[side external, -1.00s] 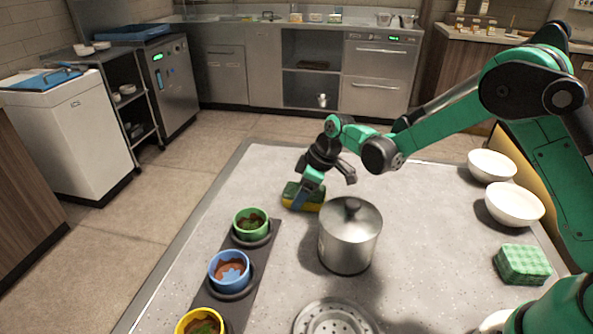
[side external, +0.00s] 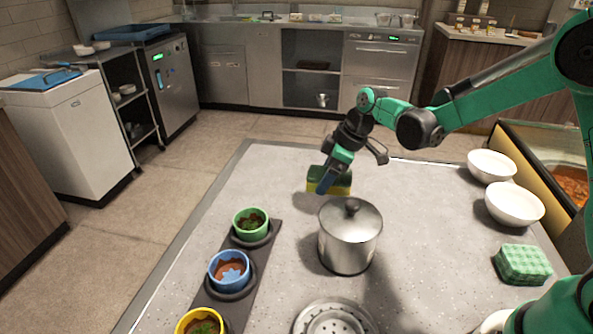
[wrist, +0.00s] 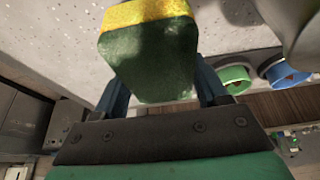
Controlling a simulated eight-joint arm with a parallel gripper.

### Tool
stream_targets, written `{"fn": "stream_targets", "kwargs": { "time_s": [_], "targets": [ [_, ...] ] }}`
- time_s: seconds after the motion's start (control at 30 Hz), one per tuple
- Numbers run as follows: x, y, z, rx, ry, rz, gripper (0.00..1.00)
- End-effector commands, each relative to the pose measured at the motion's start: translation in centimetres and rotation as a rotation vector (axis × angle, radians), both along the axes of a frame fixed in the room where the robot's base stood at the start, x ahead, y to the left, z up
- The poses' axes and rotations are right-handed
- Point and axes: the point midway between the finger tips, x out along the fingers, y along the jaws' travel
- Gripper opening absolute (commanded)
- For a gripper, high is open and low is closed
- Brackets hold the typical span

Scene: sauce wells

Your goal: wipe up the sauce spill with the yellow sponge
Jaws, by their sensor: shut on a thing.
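The yellow sponge (side external: 343,184) has a dark green layer and a yellow layer. My gripper (side external: 331,178) is shut on it, near the far side of the grey table and behind the lidded pot. The sponge (wrist: 150,60) fills the upper middle of the wrist view, between my two blue fingers (wrist: 163,85). It looks raised off the table, but the height is hard to judge. I cannot make out a sauce spill on the visible tabletop; the pot and arm hide parts of it.
The steel pot (side external: 349,240) stands just in front of the sponge. Green (side external: 250,222), blue (side external: 229,268) and yellow (side external: 200,322) sauce cups sit in a dark rack at left. White bowls (side external: 514,205) and a green sponge block (side external: 522,264) are at right. The far tabletop is mostly clear.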

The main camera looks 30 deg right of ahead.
Motion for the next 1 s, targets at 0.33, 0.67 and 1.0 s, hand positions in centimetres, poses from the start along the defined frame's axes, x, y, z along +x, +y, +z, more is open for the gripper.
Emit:
{"fn": "stream_targets", "kwargs": {
  "time_s": [0.33,0.67,1.0],
  "targets": [
    [0.0,0.0,2.9,0.000,0.000,0.000,0.17],
    [0.0,0.0,3.2,0.000,0.000,0.000,0.17],
    [0.1,-0.5,3.5,0.000,0.000,-0.002,0.17]
  ]
}}
